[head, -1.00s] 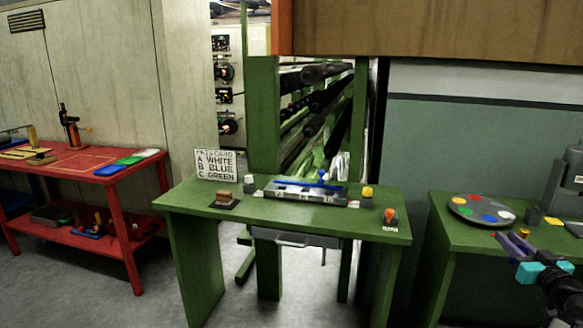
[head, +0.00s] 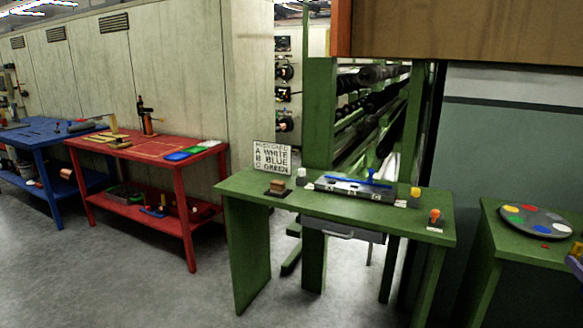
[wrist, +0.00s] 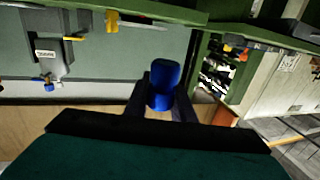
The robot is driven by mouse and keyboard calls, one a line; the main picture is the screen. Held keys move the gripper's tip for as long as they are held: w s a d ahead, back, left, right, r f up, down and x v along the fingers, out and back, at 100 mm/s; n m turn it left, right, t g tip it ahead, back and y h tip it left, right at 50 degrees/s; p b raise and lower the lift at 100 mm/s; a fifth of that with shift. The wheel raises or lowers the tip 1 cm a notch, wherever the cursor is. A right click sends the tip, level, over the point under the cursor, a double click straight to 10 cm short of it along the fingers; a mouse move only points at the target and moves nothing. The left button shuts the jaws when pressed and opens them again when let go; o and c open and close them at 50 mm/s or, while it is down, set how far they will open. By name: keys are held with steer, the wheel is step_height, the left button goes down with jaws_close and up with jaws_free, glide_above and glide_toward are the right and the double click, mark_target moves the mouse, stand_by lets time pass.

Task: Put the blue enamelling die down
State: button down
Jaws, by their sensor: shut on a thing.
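The blue enamelling die (wrist: 163,85) shows in the wrist view as a rounded blue block between my two dark fingers. My gripper (wrist: 161,102) is shut on it, and the die is held clear in the air. The fingers cover part of its sides. In the head view only a purple piece of my gripper (head: 575,266) shows at the right edge, and the die cannot be seen there.
A green table (head: 240,188) holds a grey tray (head: 355,188), a small brown block (head: 277,187) and a lettered card (head: 272,157). A red table (head: 130,150) and a blue table (head: 50,135) stand left. A round palette (head: 537,223) lies on the right green table. Open floor lies in front.

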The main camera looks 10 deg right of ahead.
steer(key=w+a+f+n+y+p, duration=0.2)
steer(key=w+a+y, duration=0.1)
steer(key=w+a, duration=0.6)
steer(key=w+a+f+n+t+y+p, duration=0.1)
steer(key=w+a+n+y+p, duration=0.2)
steer(key=w+a, duration=0.65)
steer(key=w+a+f+n+y, duration=0.2)
steer(key=w+a+y, duration=0.2)
steer(key=w+a, duration=0.55)
steer(key=w+a+f+n+g+y+p, duration=0.1)
steer(key=w+a+n+y+p, duration=0.15)
steer(key=a, duration=0.85)
steer(key=w+a+f+n+g+y+p, duration=0.15)
steer(key=a+y, duration=0.25)
steer(key=a, duration=0.6)
steer(key=s+a+n+g+y, duration=0.2)
steer(key=a, duration=0.5)
steer(key=s+a+f+n+g+y, duration=0.1)
steer(key=a+n+g+y, duration=0.1)
steer(key=a, duration=0.5)
steer(key=shift+s+a+n+g+y, duration=0.25)
steer(key=shift+s+n+g+y, duration=0.1)
steer(key=shift+y, duration=0.2)
steer(key=shift+d, duration=0.1)
